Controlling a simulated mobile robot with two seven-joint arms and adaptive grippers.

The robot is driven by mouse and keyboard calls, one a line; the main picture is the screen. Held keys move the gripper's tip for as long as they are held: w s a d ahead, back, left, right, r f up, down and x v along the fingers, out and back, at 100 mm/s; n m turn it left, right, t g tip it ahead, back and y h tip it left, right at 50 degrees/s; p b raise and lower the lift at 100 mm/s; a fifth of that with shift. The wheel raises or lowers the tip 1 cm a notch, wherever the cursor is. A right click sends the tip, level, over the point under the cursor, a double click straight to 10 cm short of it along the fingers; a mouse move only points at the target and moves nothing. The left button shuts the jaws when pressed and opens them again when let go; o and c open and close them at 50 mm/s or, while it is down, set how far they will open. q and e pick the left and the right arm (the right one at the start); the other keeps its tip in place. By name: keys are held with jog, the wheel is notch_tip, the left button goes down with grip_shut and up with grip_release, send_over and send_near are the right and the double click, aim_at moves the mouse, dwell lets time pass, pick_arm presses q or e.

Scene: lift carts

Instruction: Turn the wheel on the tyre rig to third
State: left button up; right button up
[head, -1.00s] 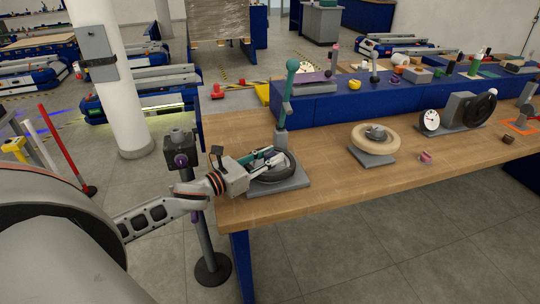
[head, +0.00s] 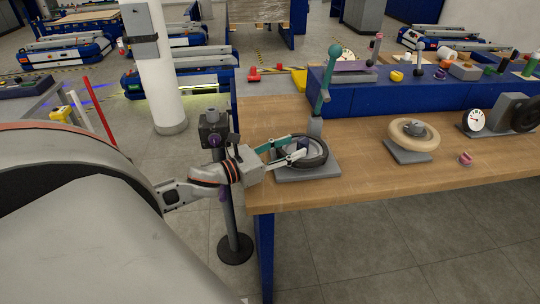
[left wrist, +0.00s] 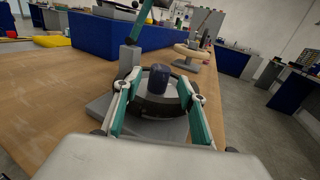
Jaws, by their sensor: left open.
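The tyre rig is a black tyre wheel (head: 316,160) lying flat on a grey base plate (head: 322,174) at the left end of the wooden bench. A teal lever (head: 325,78) stands behind it. My left gripper (head: 298,149) reaches in low from the left over the wheel. In the left wrist view its open fingers (left wrist: 159,88) lie on either side of a dark blue upright knob (left wrist: 159,78) at the wheel's middle. Gaps show between fingers and knob in that view. Part of the wheel (left wrist: 160,108) is hidden behind the fingers. My right gripper is not in view.
A beige wheel (head: 414,135) on a grey base, a pink piece (head: 465,158) and a dial (head: 474,120) stand further right on the bench. A blue raised shelf (head: 400,95) runs behind. A dark post (head: 231,205) stands at the bench's left end. Bare wood lies in front of the wheels.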

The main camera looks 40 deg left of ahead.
pick_arm(q)
jog(key=shift+v, duration=3.55)
jog(key=shift+d+h, duration=0.1)
jog(key=shift+h, duration=0.2)
